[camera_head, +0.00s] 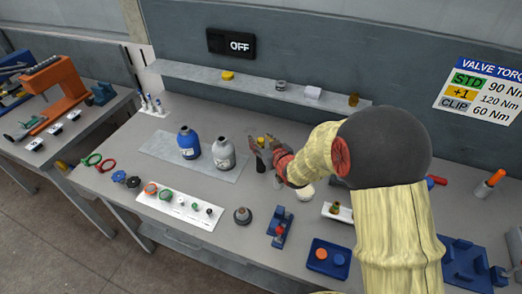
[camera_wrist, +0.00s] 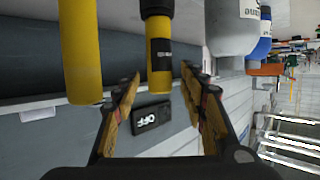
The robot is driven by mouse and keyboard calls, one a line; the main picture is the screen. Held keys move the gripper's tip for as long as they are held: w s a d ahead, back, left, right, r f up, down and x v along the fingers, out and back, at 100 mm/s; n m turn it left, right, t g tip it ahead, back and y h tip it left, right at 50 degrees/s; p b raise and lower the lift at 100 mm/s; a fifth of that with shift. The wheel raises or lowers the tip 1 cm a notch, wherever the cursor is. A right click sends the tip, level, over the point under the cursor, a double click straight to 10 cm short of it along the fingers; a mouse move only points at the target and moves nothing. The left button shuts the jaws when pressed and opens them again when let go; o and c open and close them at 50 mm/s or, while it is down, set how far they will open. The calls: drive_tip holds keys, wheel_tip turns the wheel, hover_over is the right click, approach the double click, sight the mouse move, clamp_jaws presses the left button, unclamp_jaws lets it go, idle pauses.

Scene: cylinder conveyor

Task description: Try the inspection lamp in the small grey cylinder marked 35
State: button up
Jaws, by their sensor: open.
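My gripper (camera_head: 262,146) is open at the middle of the bench, right of a grey cylinder (camera_head: 223,153). I cannot tell for certain whether this rod is the lamp. A second, plain yellow rod (camera_wrist: 82,50) is outside the fingers, at left in the wrist view.
A blue cylinder (camera_head: 188,143) stands left of the grey one. A shelf (camera_head: 190,74) runs behind, below a sign reading OFF (camera_head: 231,44). A white tray of small parts (camera_head: 160,204), a dark round piece (camera_head: 242,215) and blue fixtures (camera_head: 328,260) occupy the front. My arm covers the right-middle.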

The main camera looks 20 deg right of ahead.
drive_tip(key=shift+w, duration=0.1)
drive_tip(key=shift+c, duration=1.1)
drive_tip(key=c, duration=0.8)
clamp_jaws()
